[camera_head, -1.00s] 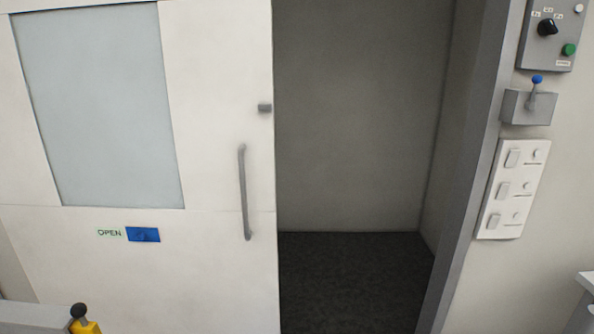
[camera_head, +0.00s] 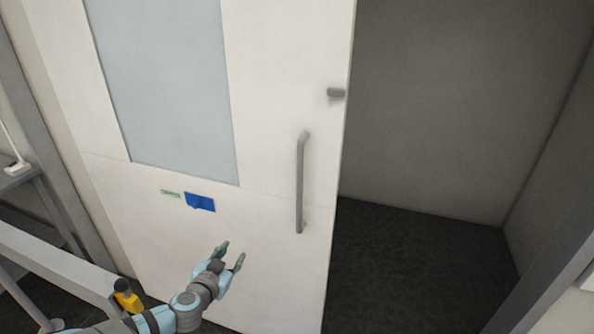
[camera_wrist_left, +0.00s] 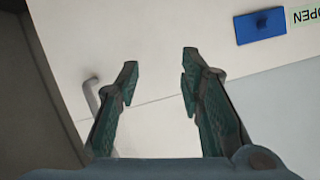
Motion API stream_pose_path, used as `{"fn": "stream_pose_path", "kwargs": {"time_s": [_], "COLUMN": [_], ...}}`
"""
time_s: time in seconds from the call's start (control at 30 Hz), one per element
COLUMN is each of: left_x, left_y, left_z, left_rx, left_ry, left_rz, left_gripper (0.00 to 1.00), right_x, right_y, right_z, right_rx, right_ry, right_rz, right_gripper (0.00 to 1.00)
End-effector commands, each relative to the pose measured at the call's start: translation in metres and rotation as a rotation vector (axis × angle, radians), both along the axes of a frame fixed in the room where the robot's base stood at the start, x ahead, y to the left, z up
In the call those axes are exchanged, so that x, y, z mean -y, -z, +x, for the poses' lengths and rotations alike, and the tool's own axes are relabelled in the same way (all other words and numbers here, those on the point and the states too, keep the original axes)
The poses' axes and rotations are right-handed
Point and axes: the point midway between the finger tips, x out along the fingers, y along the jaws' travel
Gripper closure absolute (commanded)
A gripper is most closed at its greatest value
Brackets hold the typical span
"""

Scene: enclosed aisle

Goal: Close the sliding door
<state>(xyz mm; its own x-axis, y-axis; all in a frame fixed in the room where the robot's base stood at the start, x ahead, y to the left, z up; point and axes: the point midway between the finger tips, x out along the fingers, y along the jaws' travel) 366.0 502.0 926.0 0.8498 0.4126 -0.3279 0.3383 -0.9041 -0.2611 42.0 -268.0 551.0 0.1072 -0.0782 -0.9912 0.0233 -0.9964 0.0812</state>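The white sliding door (camera_head: 265,230) stands open, with a wide dark opening on its right. Its grey vertical bar handle (camera_head: 302,183) is near the door's right edge, and a small grey latch block (camera_head: 336,93) is above it. My left gripper (camera_head: 232,252) is open and empty in front of the door, left of and below the handle, apart from it. In the left wrist view, the open fingers (camera_wrist_left: 158,80) face the door panel, and part of the handle (camera_wrist_left: 91,95) shows left of them. My right gripper is in neither view.
A blue plate (camera_head: 200,202) and a green label (camera_head: 171,194) are on the door below its window (camera_head: 165,85). A grey rail (camera_head: 55,262) with a yellow part (camera_head: 128,298) stands at lower left. The doorway (camera_head: 425,250) looks clear.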

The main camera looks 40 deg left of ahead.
Motion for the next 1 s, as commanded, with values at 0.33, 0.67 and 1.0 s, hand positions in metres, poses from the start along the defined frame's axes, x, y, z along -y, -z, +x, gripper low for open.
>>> {"fn": "stream_pose_path", "kwargs": {"time_s": [0.33, 0.67, 1.0], "left_x": [0.098, 0.087, 0.079], "left_y": [-0.185, -0.188, -0.185], "left_z": [0.048, 0.13, 0.18], "left_rx": [0.411, 0.419, 0.407], "left_ry": [0.265, 0.258, 0.259], "left_rz": [-0.173, -0.187, -0.175], "left_gripper": [0.65, 0.65, 0.65], "right_x": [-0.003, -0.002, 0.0], "right_y": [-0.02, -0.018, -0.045], "right_z": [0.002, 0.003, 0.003], "right_rx": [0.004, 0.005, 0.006], "right_ry": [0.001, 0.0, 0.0], "right_rz": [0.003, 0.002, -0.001], "right_gripper": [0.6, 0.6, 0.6]}}
